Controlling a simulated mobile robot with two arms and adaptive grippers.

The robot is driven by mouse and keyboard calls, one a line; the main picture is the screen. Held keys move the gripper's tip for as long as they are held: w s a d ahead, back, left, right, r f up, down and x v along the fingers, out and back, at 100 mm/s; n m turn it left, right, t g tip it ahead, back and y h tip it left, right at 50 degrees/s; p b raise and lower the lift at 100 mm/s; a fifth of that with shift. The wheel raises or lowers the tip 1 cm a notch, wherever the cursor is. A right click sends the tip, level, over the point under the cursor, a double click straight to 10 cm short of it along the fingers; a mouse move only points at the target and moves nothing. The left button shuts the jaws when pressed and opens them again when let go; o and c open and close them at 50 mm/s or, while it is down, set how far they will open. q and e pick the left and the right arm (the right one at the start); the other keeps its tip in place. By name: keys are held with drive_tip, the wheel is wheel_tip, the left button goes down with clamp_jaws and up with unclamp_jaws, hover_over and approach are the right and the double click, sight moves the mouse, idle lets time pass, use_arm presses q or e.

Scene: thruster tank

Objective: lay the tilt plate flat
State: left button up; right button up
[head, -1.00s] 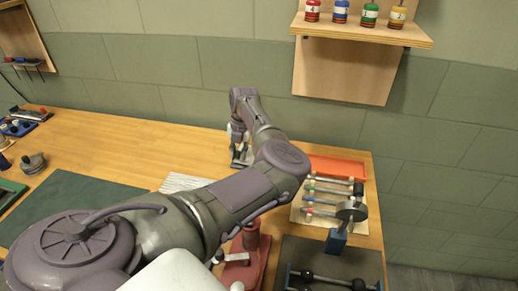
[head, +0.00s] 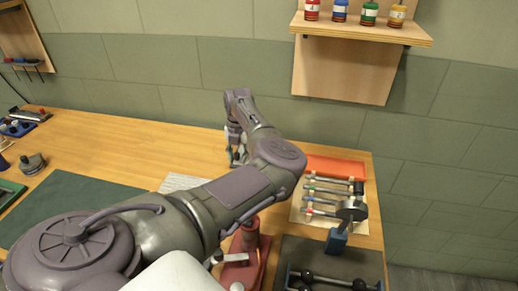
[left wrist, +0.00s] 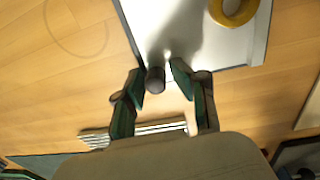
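In the left wrist view a pale grey plate (left wrist: 205,45) with a raised rim, which looks like the tilt plate, fills the top. A yellow ring (left wrist: 234,10) lies on it. A dark round knob (left wrist: 155,80) shows at the plate's near edge. My left gripper (left wrist: 158,76) is open, its green-padded fingers on either side of the knob, with a gap on the right. I cannot tell the plate's tilt. In the head view my left gripper (head: 238,157) is at the table's back and the plate is hidden. My right gripper is not in view.
A red stand (head: 245,262) is in front. A ribbed pale sheet (head: 180,182) and green mat (head: 70,205) lie left. A wall shelf (head: 365,30) holds bottles.

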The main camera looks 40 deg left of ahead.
use_arm(q)
drive_tip(key=shift+r, duration=0.1)
drive_tip(key=shift+w+a+r+p, duration=0.1)
drive_tip(key=shift+r+p, duration=0.45)
drive_tip(key=shift+r, duration=0.35)
drive_tip(key=shift+r+p, duration=1.35)
drive_tip(key=shift+r, duration=1.3)
